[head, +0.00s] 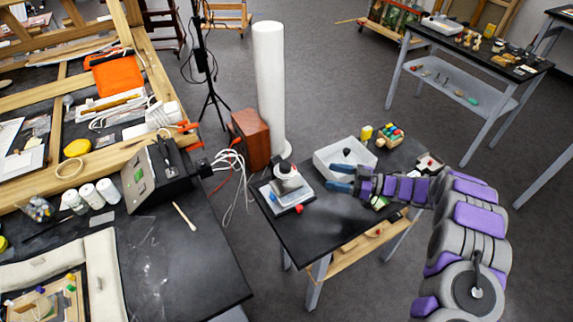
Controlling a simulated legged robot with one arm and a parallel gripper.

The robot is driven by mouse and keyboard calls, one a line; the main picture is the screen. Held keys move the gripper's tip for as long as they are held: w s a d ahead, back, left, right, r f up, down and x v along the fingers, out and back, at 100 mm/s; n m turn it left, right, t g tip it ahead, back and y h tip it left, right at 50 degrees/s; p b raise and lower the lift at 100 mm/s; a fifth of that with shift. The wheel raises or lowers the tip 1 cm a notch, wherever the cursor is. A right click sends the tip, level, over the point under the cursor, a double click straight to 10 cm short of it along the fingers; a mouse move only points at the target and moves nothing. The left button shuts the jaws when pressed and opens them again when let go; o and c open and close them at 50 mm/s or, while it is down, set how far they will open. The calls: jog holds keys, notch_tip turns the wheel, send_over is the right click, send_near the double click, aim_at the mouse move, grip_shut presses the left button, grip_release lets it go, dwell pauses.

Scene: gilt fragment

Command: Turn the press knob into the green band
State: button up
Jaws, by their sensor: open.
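A small press-like device (289,181) stands on the left part of the small black table. It has a pale grey base, a round white and dark upper part, and small red and blue parts at its front and side. I cannot make out a green band on it, and which part is the knob is too small to tell. My gripper (340,178) reaches in from the right, with its blue fingertips spread apart and empty. In the picture the fingertips are a short way right of the device, apart from it.
The small black table (310,235) also bears a white open box (325,160) behind my gripper and a tray of coloured pieces (391,134). A wooden box (250,138) and white column (270,80) stand behind. A black sloped unit (155,172) sits on the left bench.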

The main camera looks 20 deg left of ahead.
aim_at(285, 165)
jog(key=a, duration=0.5)
jog(key=a+b, duration=0.1)
jog(key=a, duration=0.5)
jog(key=s+a+b, duration=0.1)
jog(key=a, duration=0.4)
jog(key=shift+s+a, duration=0.1)
jog(key=shift+a, duration=0.2)
jog(key=c, duration=0.9)
jog(key=shift+c, duration=0.2)
